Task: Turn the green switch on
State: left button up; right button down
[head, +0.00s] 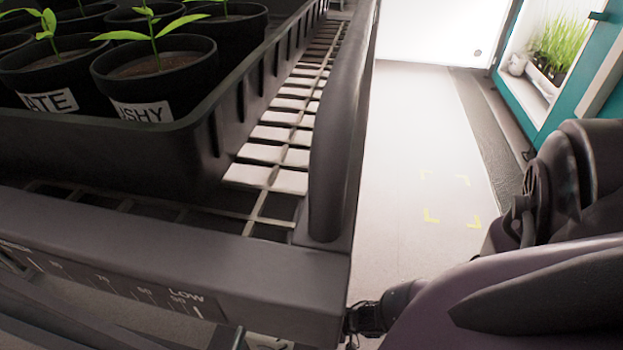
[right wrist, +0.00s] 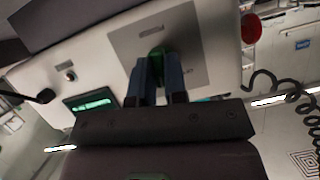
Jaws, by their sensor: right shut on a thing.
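The green switch (right wrist: 157,55) shows in the right wrist view, on a grey plate (right wrist: 190,35) fixed to a pale panel. My right gripper (right wrist: 158,68) is at the switch, its two dark fingers on either side of it and closed on it. The fingers hide part of the switch, and I cannot tell which way it is set. In the head view the switch is not seen, and my right arm comes in at the lower right with its hand out of sight. My left gripper is in neither view.
A red knob (right wrist: 251,28) and a coiled black cable (right wrist: 285,88) are right of the panel. A small green display (right wrist: 90,103) is on it. In the head view, a rack (head: 270,262) with a black tray (head: 205,135) of potted seedlings fills the left; floor (head: 420,130) is clear beyond.

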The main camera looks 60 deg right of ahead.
jog(key=shift+w+r+m+y, duration=0.1)
jog(key=shift+w+m+y, duration=0.25)
jog(key=shift+m+y, duration=0.7)
jog(key=shift+m+g+y, duration=0.3)
jog(key=shift+m+y, duration=0.35)
jog(key=shift+m, duration=0.7)
jog(key=c, duration=1.1)
grip_release()
jog(key=shift+c, duration=0.2)
jog(key=shift+s+d, duration=0.1)
jog(key=shift+s, duration=0.05)
jog(key=shift+s, duration=0.1)
